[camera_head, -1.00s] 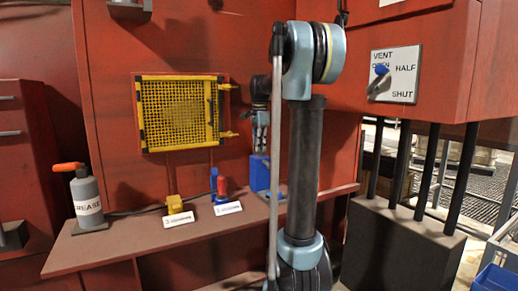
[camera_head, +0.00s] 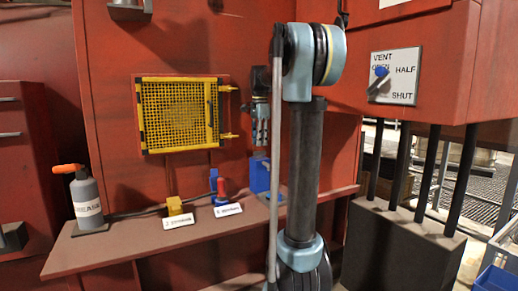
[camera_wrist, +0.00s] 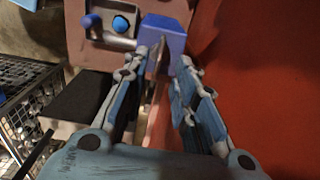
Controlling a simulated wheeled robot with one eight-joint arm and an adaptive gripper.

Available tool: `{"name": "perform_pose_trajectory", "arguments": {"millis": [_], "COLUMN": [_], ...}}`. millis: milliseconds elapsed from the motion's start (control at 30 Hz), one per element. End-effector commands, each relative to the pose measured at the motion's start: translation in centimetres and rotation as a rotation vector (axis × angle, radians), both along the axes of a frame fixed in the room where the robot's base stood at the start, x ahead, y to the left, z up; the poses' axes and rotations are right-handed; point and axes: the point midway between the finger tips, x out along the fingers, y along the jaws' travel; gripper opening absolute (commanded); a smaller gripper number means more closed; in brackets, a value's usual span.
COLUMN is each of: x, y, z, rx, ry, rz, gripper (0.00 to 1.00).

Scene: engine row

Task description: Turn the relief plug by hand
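I cannot tell for certain which part is the relief plug. My gripper (camera_head: 261,141) hangs fingers down before the red wall, above a blue block (camera_head: 261,175) on the shelf. In the wrist view my gripper (camera_wrist: 164,58) is open, with nothing visible gripped. A blue block (camera_wrist: 163,34) lies beyond its fingertips, and a round blue cap (camera_wrist: 121,24) sits in a grey fitting to its left, beside a dark-ended grey handle (camera_wrist: 92,24). A yellow block (camera_head: 174,206) and a red-and-blue piece (camera_head: 221,187) stand on the shelf behind small white labels, whose text is unreadable.
A yellow mesh guard (camera_head: 180,113) is on the red wall, left of my gripper. A grease bottle (camera_head: 86,198) stands on the shelf (camera_head: 120,245). A vent plate (camera_head: 395,75) with a blue-knobbed lever is at upper right. Dark posts stand at right.

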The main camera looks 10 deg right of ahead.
Motion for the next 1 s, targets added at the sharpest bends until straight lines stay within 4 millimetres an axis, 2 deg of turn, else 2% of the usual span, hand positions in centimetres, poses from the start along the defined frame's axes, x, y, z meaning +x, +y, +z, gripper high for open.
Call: {"name": "perform_pose_trajectory", "arguments": {"millis": [200,433,633,1000], "x": [0.1,0.1,0.1,-0.2], "y": [0.0,0.0,0.0,0.0], "z": [4.3,7.3,8.2,8.1], "rx": [0.000,0.001,0.001,0.000], "ry": [0.000,0.000,0.000,-0.001], "rz": [0.000,0.000,0.000,0.008], "gripper": [0.26,0.26,0.26,0.26]}}
